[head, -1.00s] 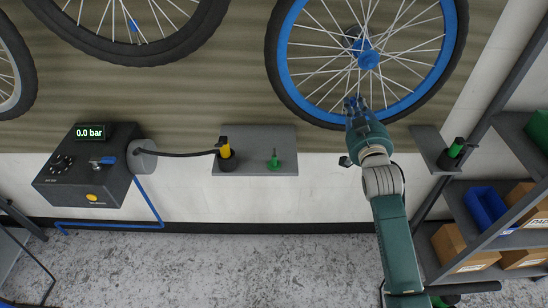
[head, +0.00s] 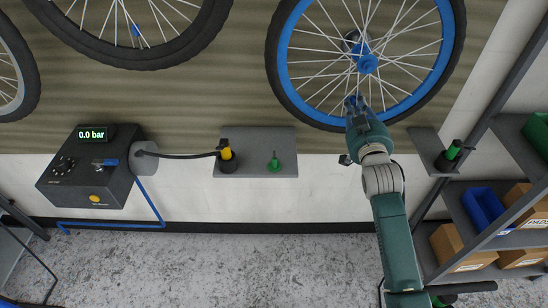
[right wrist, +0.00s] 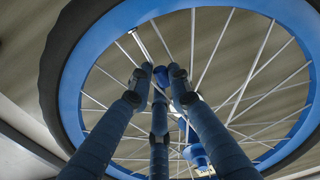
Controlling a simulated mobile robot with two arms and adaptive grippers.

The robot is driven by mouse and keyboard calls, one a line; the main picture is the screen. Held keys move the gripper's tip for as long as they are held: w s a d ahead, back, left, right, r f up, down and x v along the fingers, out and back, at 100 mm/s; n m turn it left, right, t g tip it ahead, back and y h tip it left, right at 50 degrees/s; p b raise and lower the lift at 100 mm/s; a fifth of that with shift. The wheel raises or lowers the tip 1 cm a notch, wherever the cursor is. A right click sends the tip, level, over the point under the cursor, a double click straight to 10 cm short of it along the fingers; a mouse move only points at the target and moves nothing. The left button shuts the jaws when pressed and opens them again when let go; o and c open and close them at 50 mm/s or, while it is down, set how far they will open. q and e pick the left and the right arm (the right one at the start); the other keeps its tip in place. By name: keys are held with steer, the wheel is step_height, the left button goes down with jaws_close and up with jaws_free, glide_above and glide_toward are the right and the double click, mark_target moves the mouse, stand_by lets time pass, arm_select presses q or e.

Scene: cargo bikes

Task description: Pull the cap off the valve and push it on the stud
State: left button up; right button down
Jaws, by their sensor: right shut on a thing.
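A blue wheel (head: 281,68) with a black tyre hangs against the wall at the upper right. My right gripper (head: 354,102) reaches up to its lower rim, in front of the spokes. In the right wrist view its fingers (right wrist: 160,86) are closed around a small dark blue cap (right wrist: 161,76). A green upright peg (head: 274,163), which looks like the stud, stands on a grey wall plate (head: 252,139) left of the gripper. My left gripper is not in view.
A yellow hose head (head: 225,149) sits in a black holder on the plate, with its hose running to a dark pump box (head: 84,170) reading 0.0 bar. A green-topped black item (head: 452,151) stands on a right bracket. Shelves (head: 500,240) stand at right.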

steer(key=shift+r, duration=0.25)
steer(key=shift+s+p, duration=0.65)
steer(key=shift+p, duration=0.05)
steer(key=s+p, duration=0.2)
steer(key=s, duration=0.1)
steer(key=shift+s+d+r, duration=0.1)
steer(key=shift+s, duration=0.2)
steer(key=s+p, duration=0.3)
steer(key=s, duration=0.4)
steer(key=shift+d, duration=0.15)
steer(key=shift+s+f, duration=0.1)
steer(key=shift+f, duration=0.1)
